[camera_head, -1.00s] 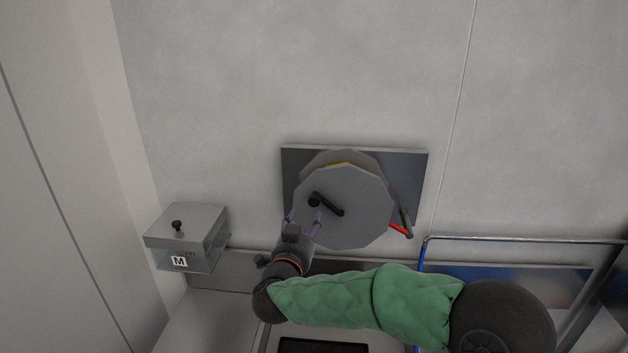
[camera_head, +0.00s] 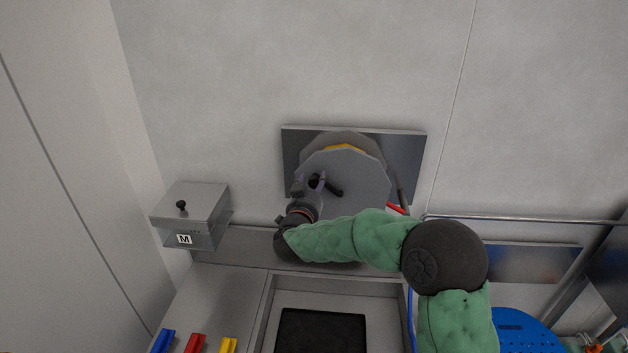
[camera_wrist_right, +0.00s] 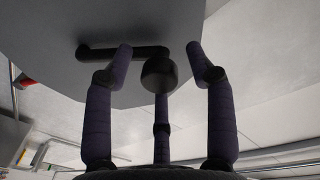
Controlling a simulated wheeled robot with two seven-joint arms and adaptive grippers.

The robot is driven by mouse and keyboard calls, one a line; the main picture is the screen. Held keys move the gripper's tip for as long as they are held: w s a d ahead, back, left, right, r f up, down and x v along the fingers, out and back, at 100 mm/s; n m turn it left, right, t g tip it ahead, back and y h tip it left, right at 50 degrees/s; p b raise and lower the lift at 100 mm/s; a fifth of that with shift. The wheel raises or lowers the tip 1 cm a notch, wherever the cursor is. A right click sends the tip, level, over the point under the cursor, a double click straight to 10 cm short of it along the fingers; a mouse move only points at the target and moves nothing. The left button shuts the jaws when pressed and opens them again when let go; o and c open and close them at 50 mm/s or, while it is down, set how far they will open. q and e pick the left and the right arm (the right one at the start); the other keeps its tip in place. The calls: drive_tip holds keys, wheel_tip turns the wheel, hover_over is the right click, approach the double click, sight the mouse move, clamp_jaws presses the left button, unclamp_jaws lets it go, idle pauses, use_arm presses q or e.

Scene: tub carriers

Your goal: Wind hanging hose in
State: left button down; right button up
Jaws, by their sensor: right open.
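The hose reel, a large grey faceted disc (camera_head: 350,170), is mounted on a dark metal wall plate (camera_head: 405,150). A strip of yellow (camera_head: 345,148) shows behind the disc's top edge. A black crank with a round knob (camera_head: 314,181) sits on the disc's face; the knob also shows in the right wrist view (camera_wrist_right: 159,75). My right gripper (camera_head: 308,183) is open at the knob, its fingers spread around it; I cannot tell whether they touch it. A red piece (camera_head: 396,208) shows at the reel's lower right, partly hidden by my arm. My left gripper is out of view.
A clear box marked M (camera_head: 190,215) with a knobbed lid is on the left. Below are a tray with a black mat (camera_head: 320,330) and blue, red and yellow clips (camera_head: 195,343). A metal rail (camera_head: 540,219) and a blue perforated item (camera_head: 525,330) are on the right.

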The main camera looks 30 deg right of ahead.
drive_tip(key=shift+w+d, duration=0.3)
drive_tip(key=shift+w, duration=0.1)
clamp_jaws()
